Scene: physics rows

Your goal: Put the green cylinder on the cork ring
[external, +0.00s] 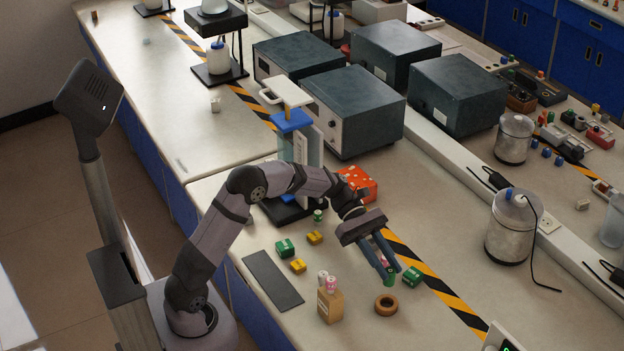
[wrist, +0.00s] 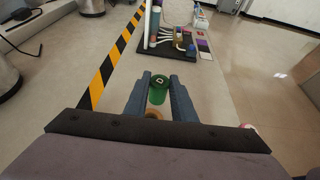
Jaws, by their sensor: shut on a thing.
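The cork ring (external: 386,304) is a brown ring lying on the bench, just below the cylinder in the external view. In the wrist view only part of the cork ring (wrist: 153,113) shows, past the cylinder on the palm side. The cylinder's exact height above the bench cannot be told.
Another small green cylinder (external: 318,216) stands farther back.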

